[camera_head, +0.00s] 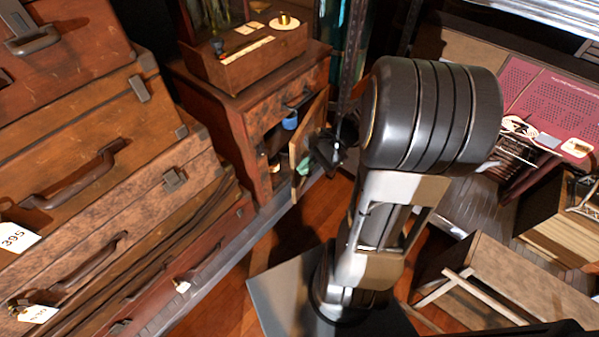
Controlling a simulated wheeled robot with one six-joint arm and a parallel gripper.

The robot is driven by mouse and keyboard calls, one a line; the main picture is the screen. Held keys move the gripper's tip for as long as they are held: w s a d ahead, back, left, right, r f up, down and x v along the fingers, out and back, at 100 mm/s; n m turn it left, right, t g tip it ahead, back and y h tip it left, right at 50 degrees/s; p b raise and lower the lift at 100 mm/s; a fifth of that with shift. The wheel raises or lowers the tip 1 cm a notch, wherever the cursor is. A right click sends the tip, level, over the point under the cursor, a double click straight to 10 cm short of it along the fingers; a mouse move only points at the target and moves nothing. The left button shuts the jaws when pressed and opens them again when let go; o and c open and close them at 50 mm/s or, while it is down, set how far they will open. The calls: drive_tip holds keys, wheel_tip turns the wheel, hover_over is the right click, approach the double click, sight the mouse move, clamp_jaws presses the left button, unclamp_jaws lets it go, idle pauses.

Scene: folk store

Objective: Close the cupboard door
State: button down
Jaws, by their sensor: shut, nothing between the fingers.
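The wooden cupboard (240,135) stands at the upper middle, with blue and other small items on the shelves inside. Its door (301,147) is open, swung outward from the right side of the opening. The door's pale inner face and edge show. My gripper (325,150) is small and dark in this view, just right of the door, on its outer side. Its fingers are shut with nothing in them. I cannot tell whether it touches the door. My arm hides part of the area to the right.
Stacked brown suitcases (95,180) with price tags fill the left side, close to the cupboard. A wooden box (238,65) with small items sits on the cupboard. Wooden crates (505,280) and a red patterned case (550,105) are at the right. Some floor (300,225) is clear before the cupboard.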

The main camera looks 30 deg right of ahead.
drive_tip(key=w+d+f+m+t+y+b, duration=0.3)
drive_tip(key=d+f+m+t+b, duration=0.3)
drive_tip(key=f, duration=0.3)
drive_tip(key=m+t+b, duration=0.3)
drive_tip(key=m+t, duration=0.4)
drive_tip(key=m, duration=0.1)
approach(297, 153)
drive_tip(key=shift+h, duration=0.4)
drive_tip(key=b+x, duration=0.1)
drive_tip(key=x, duration=0.1)
drive_tip(key=b+x, duration=0.1)
drive_tip(key=x, duration=0.2)
drive_tip(key=r+b+x, duration=0.1)
drive_tip(key=b+x, duration=0.1)
drive_tip(key=shift+a, duration=0.5)
